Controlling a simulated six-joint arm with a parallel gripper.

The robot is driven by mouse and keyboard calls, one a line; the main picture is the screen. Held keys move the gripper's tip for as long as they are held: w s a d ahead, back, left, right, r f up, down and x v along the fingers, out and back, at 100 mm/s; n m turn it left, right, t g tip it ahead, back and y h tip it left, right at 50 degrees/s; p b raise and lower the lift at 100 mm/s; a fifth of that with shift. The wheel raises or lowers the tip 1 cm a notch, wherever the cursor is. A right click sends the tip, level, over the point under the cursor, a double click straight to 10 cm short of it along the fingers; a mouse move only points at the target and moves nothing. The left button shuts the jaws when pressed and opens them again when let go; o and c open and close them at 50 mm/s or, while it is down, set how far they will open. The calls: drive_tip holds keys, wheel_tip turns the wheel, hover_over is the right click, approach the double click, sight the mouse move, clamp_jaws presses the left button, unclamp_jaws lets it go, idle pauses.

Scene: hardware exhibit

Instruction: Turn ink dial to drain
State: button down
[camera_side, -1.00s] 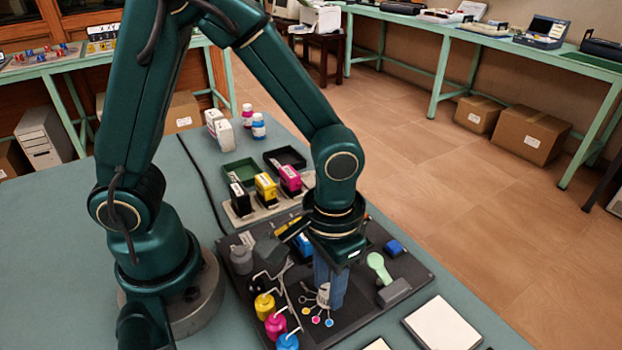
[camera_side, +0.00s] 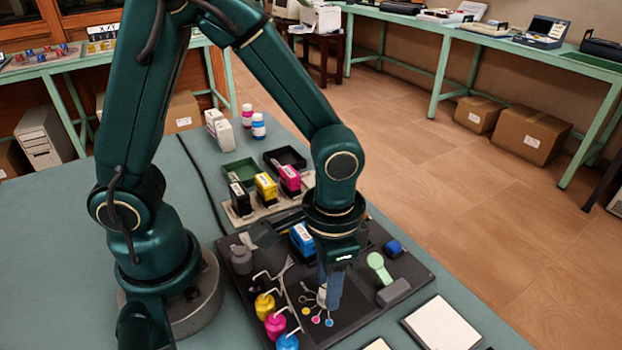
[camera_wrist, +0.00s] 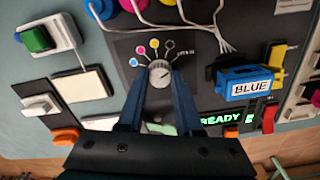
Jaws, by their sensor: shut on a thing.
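The ink dial is a pale round knob (camera_wrist: 160,73) on a dark panel in the wrist view. Around it are cyan, magenta, yellow and dark marks, with small lettering at its upper right. I cannot tell surely which mark its pointer faces. My gripper (camera_wrist: 159,78) is shut on the dial, one blue finger on each side. In the side view my gripper (camera_side: 328,298) points down at the panel, and its fingers hide most of the dial. Some coloured marks (camera_side: 316,320) show beside it.
A blue cartridge labelled BLUE (camera_wrist: 246,84) stands right of the dial, near a lit READY display (camera_wrist: 220,119). Yellow (camera_side: 264,305), magenta (camera_side: 275,325) and blue (camera_side: 288,341) bottles with pale tubes stand close by.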

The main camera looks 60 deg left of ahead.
drive_tip(key=c, duration=0.6)
unclamp_jaws()
drive_tip(key=shift+r, duration=2.6)
drive_tip(key=shift+w+a+r, duration=0.15)
drive_tip(key=shift+w+r, duration=0.05)
drive_tip(key=shift+r, duration=0.05)
drive_tip(key=shift+s+a+r+n+t, duration=0.65)
drive_tip(key=shift+a+r+t, duration=0.3)
drive_tip(key=shift+a+r, duration=0.4)
drive_tip(key=shift+s+a+r+n+t, duration=0.4)
drive_tip(key=shift+s+a+r+t, duration=0.4)
drive_tip(key=shift+a+r, duration=0.6)
drive_tip(key=shift+s+a+r+n+t, duration=0.6)
drive_tip(key=shift+a+r+t, duration=0.45)
drive_tip(key=shift+a+r, duration=0.3)
